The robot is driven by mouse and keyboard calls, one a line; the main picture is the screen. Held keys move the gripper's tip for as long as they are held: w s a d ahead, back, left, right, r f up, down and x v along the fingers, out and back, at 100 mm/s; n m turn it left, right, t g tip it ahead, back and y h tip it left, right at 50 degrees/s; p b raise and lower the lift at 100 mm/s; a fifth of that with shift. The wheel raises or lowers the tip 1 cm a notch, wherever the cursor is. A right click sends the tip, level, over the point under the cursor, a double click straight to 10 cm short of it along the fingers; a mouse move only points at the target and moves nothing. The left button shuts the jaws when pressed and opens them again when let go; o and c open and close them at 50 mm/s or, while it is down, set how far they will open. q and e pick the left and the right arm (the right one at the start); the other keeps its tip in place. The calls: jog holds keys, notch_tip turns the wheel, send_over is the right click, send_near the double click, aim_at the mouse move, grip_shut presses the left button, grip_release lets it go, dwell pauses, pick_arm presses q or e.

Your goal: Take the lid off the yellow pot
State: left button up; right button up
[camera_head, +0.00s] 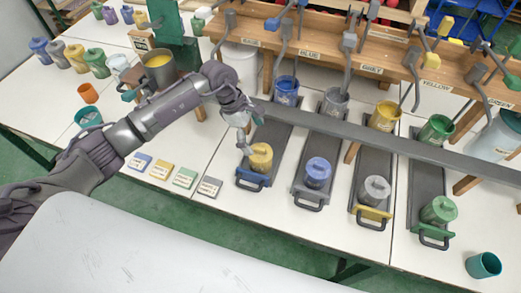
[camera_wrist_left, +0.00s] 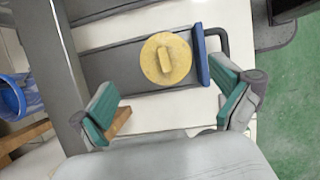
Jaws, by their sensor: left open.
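The yellow pot (camera_head: 261,157) stands on the leftmost dark tray, the one with a blue front edge and handle. Its round yellow lid with a bar-shaped knob (camera_wrist_left: 166,61) is on it, seen from above in the left wrist view. My right gripper is not in view.
Trays with a blue pot (camera_head: 318,172), a grey pot (camera_head: 375,190) and a green pot (camera_head: 438,210) stand to the right. A long grey bar (camera_head: 370,134) crosses behind them. Open paint pots and a wooden rack (camera_head: 330,50) are farther back. A teal cup (camera_head: 483,265) stands front right.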

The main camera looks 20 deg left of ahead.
aim_at(260, 148)
pick_arm(q)
jog(key=x, duration=0.1)
jog(key=p+x, duration=0.1)
jog(key=x, duration=0.1)
jog(key=p+x, duration=0.1)
jog(key=shift+s+d+f, duration=0.1)
jog(key=shift+s+d, duration=0.2)
jog(key=shift+s, duration=0.05)
jog(key=shift+f, duration=0.3)
jog(key=c, duration=0.9)
